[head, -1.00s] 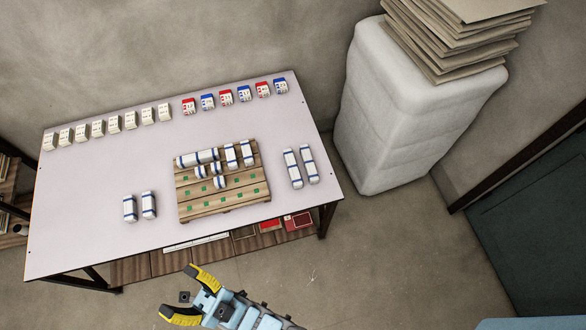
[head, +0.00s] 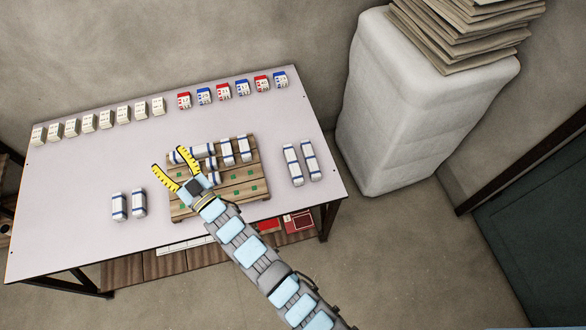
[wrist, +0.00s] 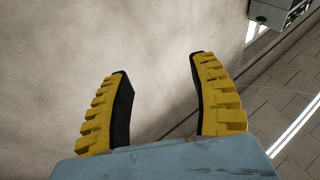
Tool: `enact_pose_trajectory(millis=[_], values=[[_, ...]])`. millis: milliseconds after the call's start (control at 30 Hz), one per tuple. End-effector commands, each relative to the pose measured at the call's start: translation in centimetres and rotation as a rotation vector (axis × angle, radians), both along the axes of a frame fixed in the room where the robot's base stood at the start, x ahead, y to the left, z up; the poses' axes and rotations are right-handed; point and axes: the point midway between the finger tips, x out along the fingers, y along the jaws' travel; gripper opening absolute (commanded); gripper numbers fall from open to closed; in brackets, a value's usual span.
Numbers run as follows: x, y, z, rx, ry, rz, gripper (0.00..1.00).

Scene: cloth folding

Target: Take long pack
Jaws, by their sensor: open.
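Two long white packs with blue bands lie side by side at the table's right; these are the left long pack (head: 293,165) and the right long pack (head: 310,160). Two shorter banded packs (head: 128,204) lie left of the wooden pallet (head: 262,188). More banded packs (head: 235,151) lie on the pallet's back half, one of them crosswise and partly behind a finger. My gripper (head: 168,160) is open and appears over the pallet's left edge. In the wrist view its yellow fingers (wrist: 158,68) are apart with nothing between them, facing a bare wall.
A row of cream boxes (head: 89,123) and a row of red and blue boxes (head: 223,91) line the table's back edge. A white padded block (head: 420,110) with stacked cardboard (head: 470,30) stands right of the table (head: 80,165). The table's middle left is bare.

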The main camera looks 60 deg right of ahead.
Motion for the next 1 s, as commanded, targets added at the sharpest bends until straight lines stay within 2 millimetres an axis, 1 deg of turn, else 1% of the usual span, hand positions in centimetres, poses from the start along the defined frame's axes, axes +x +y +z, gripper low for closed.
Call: enact_pose_trajectory(millis=[33, 167, 200, 333, 400, 467, 500, 600, 667, 767, 867, 900, 967, 1000], values=[[0.6, -2.1, -1.6, 0.014, 0.05, -0.024, 0.61], [1.4, -6.9, -5.2, 0.071, 0.197, -0.076, 0.61], [1.5, -8.3, -6.3, 0.091, 0.242, -0.092, 0.61], [1.0, -12.9, -9.7, 0.155, 0.383, -0.144, 0.61], [0.4, -15.2, -11.5, 0.194, 0.459, -0.172, 0.61], [-0.3, -17.1, -12.9, 0.228, 0.522, -0.195, 0.61], [-0.9, -18.4, -13.8, 0.251, 0.565, -0.211, 0.61], [-2.7, -21.1, -16.3, 0.318, 0.67, -0.245, 0.61], [-4.0, -22.8, -17.4, 0.357, 0.73, -0.269, 0.61], [-6.6, -25.1, -19.4, 0.428, 0.832, -0.303, 0.61], [-9.4, -27.1, -21.1, 0.502, 0.928, -0.333, 0.61], [-10.7, -27.8, -21.7, 0.534, 0.966, -0.346, 0.61], [-12.6, -28.7, -22.6, 0.581, 1.024, -0.363, 0.61], [-14.1, -29.2, -23.1, 0.614, 1.062, -0.375, 0.61]])
